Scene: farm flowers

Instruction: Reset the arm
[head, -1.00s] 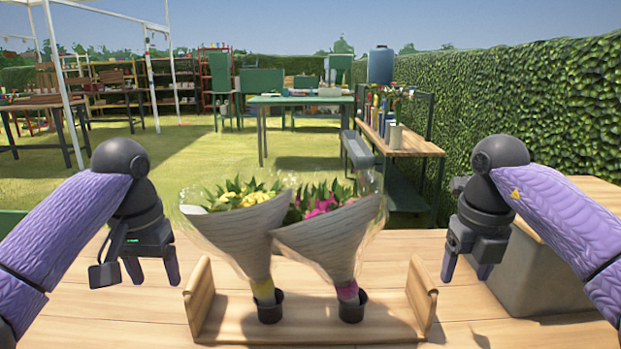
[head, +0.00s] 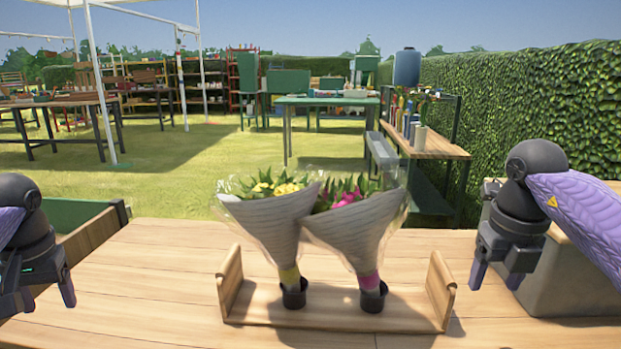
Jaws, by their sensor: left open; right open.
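My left gripper (head: 48,298) hangs at the left edge of the head view, open and empty, over the left part of the table and partly cut off by the frame. My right gripper (head: 496,278) is open and empty, fingers down, to the right of the wooden stand. Two wrapped bouquets stand in dark cups on the wooden stand (head: 335,318). The bouquet with yellow flowers (head: 270,222) leans left. The bouquet with pink flowers (head: 362,232) is beside it, and their wraps overlap. Both grippers are apart from the bouquets.
The wooden table (head: 160,270) is clear between my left gripper and the stand. A grey box (head: 570,270) stands at the right behind my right gripper. A green-lined wooden crate (head: 85,220) is at the left. A hedge (head: 540,130) runs along the right.

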